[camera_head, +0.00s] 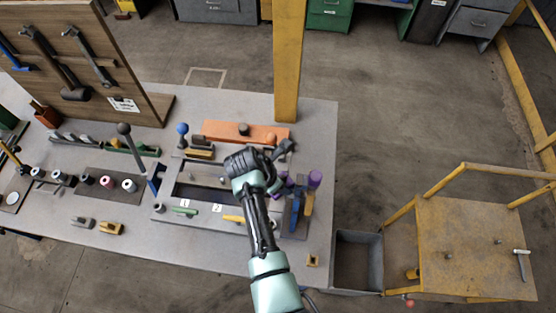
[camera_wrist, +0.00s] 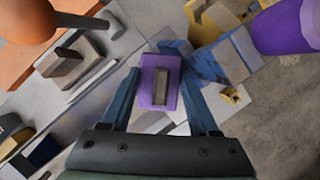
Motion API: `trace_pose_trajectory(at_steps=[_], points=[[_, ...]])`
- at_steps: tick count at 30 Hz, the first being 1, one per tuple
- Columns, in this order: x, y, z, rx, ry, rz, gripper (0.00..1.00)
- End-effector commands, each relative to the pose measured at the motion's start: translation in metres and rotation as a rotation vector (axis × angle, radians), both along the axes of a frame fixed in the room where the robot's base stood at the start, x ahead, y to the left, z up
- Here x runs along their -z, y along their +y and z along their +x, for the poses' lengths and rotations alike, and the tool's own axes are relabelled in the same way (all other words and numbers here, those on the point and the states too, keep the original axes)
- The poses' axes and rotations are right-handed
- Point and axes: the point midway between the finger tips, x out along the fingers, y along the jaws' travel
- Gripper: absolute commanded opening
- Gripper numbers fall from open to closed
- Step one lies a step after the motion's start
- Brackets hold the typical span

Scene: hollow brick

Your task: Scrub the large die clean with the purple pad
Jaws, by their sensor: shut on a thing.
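My gripper (camera_wrist: 160,86) has a blue finger on each side of a purple pad (camera_wrist: 145,85) with a grey block on its back, and is shut on the pad. In the head view my gripper (camera_head: 274,185) is over the right part of the workbench, and my arm hides some of what lies below it. The large die cannot be picked out with certainty. Dark and pale round pieces, including a ringed one (camera_head: 129,185), stand on a dark mat at the left.
An orange block (camera_head: 235,132) lies behind my gripper, near a yellow post (camera_head: 288,60). A purple-topped upright thing (camera_head: 315,178) stands close on the right. A grey bin (camera_head: 358,262) and a yellow cart (camera_head: 470,235) are beyond the bench's right edge. A tool board (camera_head: 75,60) stands at the left.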

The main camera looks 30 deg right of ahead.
Motion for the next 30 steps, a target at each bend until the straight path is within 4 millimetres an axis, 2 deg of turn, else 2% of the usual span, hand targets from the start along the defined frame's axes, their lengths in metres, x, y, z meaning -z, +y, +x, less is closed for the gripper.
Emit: trace_pose_trajectory(at_steps=[7,18,23,30], points=[[0.001,-0.006,0.007,0.002,0.001,-0.001,0.0],[-0.001,-0.02,0.028,0.001,-0.002,-0.001,0.0],[-0.004,-0.017,0.024,-0.001,0.0,0.0,0.0],[-0.003,-0.004,0.007,-0.003,0.004,0.002,0.0]])
